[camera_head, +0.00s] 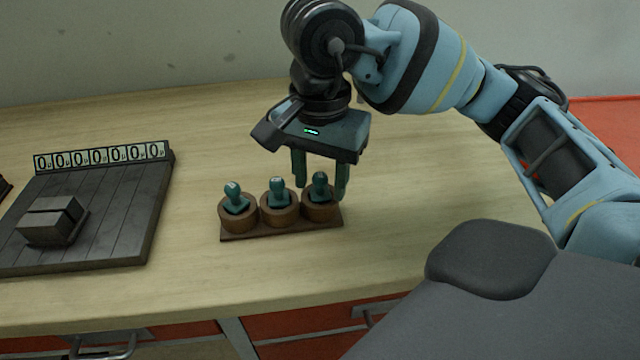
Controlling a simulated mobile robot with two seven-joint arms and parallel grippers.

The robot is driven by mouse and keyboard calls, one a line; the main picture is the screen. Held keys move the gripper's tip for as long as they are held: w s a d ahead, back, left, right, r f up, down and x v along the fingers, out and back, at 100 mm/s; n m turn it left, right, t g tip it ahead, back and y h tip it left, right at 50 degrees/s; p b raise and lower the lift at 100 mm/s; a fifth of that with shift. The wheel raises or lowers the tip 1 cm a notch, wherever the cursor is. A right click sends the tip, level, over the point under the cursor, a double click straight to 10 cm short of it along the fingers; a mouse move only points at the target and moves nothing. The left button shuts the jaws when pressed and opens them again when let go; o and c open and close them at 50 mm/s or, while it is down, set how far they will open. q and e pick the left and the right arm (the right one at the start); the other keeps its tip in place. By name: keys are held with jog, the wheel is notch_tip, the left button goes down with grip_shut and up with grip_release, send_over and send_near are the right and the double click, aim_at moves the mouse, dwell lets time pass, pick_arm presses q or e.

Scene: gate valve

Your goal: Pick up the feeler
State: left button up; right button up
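Three small dark green pieces with rounded tops stand in round wooden cups on a brown wooden holder (282,230): a left piece (235,198), a middle piece (278,192) and a right piece (320,186). I cannot tell by sight which of them is the feeler. My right gripper (320,190) points down over the right cup. Its two fingers are apart, one on each side of the right piece, with visible gaps. Whether the fingers touch the cup is unclear. My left gripper is not in view.
A dark slatted board (115,205) with a row of number counters (100,157) lies at the left, with a grey block (52,220) on it. The wooden table (400,225) is clear right of the holder. Drawers with handles (100,345) are below the front edge.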

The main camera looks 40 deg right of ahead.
aim_at(320, 174)
grip_shut()
jog(key=shift+r, duration=0.15)
